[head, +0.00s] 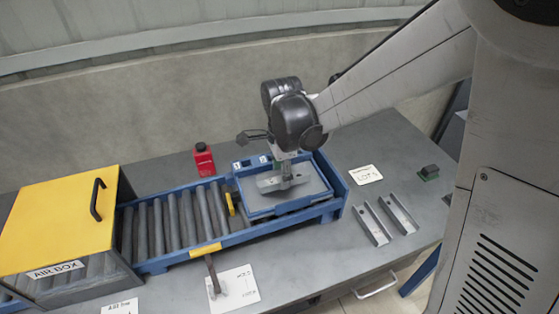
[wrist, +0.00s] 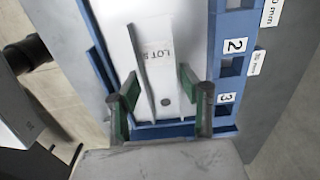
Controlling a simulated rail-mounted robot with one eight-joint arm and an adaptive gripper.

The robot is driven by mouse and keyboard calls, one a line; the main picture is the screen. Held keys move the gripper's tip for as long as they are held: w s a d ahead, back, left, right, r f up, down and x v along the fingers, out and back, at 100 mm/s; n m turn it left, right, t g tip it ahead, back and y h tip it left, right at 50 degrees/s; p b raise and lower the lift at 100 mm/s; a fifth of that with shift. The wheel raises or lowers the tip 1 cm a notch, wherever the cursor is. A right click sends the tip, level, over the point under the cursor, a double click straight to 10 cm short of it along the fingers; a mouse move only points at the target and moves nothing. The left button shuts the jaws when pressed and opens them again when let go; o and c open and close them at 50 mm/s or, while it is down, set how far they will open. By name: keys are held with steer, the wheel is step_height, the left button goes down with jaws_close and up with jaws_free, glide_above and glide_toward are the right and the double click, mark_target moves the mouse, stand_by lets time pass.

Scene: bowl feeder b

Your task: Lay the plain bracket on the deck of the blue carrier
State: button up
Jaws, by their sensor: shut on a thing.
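The blue carrier (head: 291,207) stands at the right end of the roller conveyor, with a grey deck inside its raised blue rim. It also shows in the wrist view (wrist: 165,130). My gripper (head: 285,180) is over the deck, shut on a grey metal bracket (head: 268,184). In the wrist view, my gripper (wrist: 163,108) has green-padded fingers on both sides of the bracket (wrist: 159,82).
Two grey channel pieces (head: 372,224) (head: 398,213) lie on the table right of the carrier, near a "LOT 5" card (head: 365,174). A red bottle (head: 204,160) stands behind the conveyor. A yellow-topped air box (head: 58,230) covers its left end. Numbered blue slots (wrist: 232,67) line the carrier's side.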

steer(key=shift+f, duration=0.8)
steer(key=shift+f, duration=0.2)
steer(key=o, duration=1.2)
steer(key=shift+o, duration=0.2)
steer(key=shift+r, duration=0.15)
step_height(320, 180, up, 12)
steer(key=s+d+r+n+t, duration=0.2)
steer(key=s+d+n+t, duration=0.1)
steer(key=s+d+n, duration=0.4)
steer(key=s+d+r+n+t, duration=0.2)
steer(key=s+d+n+t, duration=0.2)
steer(key=s+d+n, duration=0.3)
steer(key=s+d, duration=0.1)
steer(key=s, duration=0.2)
steer(key=shift+s+d+n, duration=0.2)
steer(key=shift+d+n, duration=0.1)
steer(key=shift+n, duration=0.1)
